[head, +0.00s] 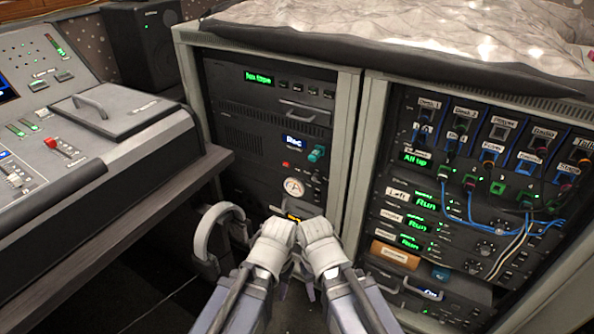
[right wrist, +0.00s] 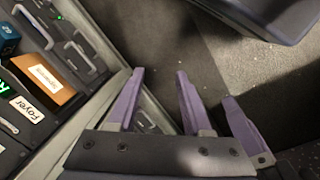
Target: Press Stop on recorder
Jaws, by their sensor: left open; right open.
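A rack unit with a green "No tape" display (head: 258,77) sits near the top of the left rack in the head view, with a row of small buttons (head: 305,90) to the right of the display. Lower down, a unit has a bright "REC" label (head: 294,142). The button lettering is too small to read, so I cannot tell which one is Stop. My left gripper (head: 283,289) and right gripper (head: 309,290) are side by side, low before the racks, mostly hidden by their wrists. In the right wrist view my right gripper (right wrist: 157,97) is open and empty. Neither touches the buttons.
A sloped mixing desk (head: 60,140) stands at the left. Headphones (head: 215,240) hang beside the left rack. The right rack has blue patch cables (head: 470,205) and green "Run" displays (head: 425,202). A pale cloth (head: 420,25) covers the top.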

